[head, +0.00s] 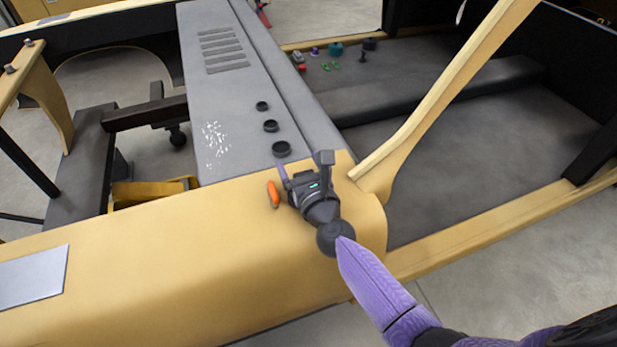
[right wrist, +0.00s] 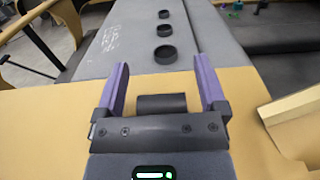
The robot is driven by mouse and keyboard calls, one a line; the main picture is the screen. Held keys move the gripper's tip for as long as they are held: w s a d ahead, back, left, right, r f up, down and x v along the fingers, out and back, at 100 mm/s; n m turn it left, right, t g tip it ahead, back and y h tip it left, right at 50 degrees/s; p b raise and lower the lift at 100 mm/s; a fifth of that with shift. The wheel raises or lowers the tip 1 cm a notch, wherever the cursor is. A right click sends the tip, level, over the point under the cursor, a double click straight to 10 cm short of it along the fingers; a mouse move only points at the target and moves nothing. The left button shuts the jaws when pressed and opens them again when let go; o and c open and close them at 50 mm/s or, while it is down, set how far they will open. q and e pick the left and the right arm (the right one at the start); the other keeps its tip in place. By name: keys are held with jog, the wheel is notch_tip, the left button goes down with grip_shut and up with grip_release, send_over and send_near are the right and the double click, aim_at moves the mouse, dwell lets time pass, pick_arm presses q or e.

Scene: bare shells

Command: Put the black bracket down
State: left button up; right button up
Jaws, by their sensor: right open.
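My right gripper (head: 304,165) is over the yellow shell near its edge with the grey panel. Its purple fingers stand wide apart in the right wrist view (right wrist: 162,66). A short dark block (right wrist: 161,103), which looks like the black bracket, shows between the finger bases, just in front of the palm. Neither finger touches it in that view. I cannot tell whether it rests on the yellow shell. In the head view I cannot make out the bracket apart from the dark gripper. My left gripper is not in view.
Three black round cups (head: 270,125) stand in a row on the grey panel (head: 235,110). An orange piece (head: 273,194) lies on the yellow shell (head: 200,240), left of my gripper. A slanted yellow post (head: 440,95) rises to its right. Several small coloured parts (head: 335,50) sit farther back.

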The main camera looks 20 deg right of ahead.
jog(key=s, duration=1.2)
jog(key=shift+d+b, duration=0.2)
jog(key=shift+b, duration=0.1)
